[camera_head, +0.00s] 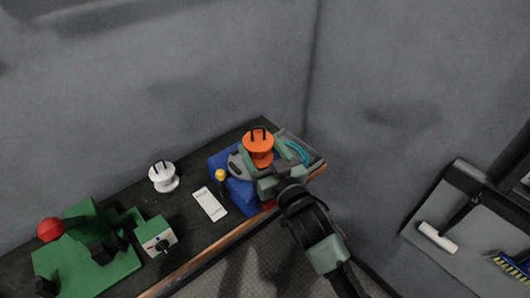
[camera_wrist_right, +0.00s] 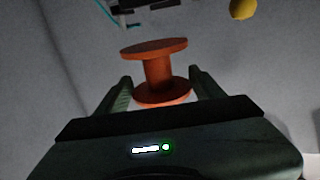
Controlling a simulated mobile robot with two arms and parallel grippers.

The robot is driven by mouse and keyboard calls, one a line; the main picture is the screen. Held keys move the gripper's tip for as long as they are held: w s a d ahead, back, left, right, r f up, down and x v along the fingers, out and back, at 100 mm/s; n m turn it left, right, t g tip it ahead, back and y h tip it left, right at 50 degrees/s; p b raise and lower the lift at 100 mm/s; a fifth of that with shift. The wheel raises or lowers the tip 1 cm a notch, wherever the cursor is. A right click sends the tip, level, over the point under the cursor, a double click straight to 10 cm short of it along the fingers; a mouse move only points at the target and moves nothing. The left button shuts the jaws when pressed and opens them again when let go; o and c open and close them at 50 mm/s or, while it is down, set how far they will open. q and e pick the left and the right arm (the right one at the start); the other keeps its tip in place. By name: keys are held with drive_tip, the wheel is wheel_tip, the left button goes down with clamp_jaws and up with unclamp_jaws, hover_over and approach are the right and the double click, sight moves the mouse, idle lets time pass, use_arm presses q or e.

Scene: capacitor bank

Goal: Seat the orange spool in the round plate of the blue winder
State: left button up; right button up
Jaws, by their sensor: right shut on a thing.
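In the right wrist view the spool (camera_wrist_right: 158,72) sits between the two fingers of my right gripper (camera_wrist_right: 163,88). The winder has a blue base, a yellow knob (camera_head: 220,175) and a grey rounded part (camera_head: 236,166) beside the spool. The spool and gripper hide much of the winder's top, so I cannot tell whether the spool touches the plate. My left gripper is out of view.
A grey tray (camera_head: 318,161) with a teal coil lies right of the winder. A white spool (camera_head: 163,178), a white card (camera_head: 210,204) and a green machine (camera_head: 88,255) with a red ball are to the left. The wall stands behind the dark bench.

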drive_tip(key=shift+w+a+f+b, duration=0.3)
drive_tip(key=shift+w+a+b, duration=0.15)
drive_tip(key=shift+w+b, duration=0.15)
drive_tip(key=shift+w+a+f+b, duration=0.25)
drive_tip(key=shift+w+a+b, duration=0.2)
drive_tip(key=shift+w, duration=0.15)
drive_tip(key=shift+w+a+f+b, duration=0.3)
drive_tip(key=shift+w+a+b, duration=0.1)
drive_tip(key=shift+w+b, duration=0.2)
wheel_tip(320, 180, down, 2)
drive_tip(key=shift+b, duration=0.95)
drive_tip(key=shift+f, duration=0.5)
drive_tip(key=o, duration=1.5)
drive_tip(key=shift+f, duration=0.1)
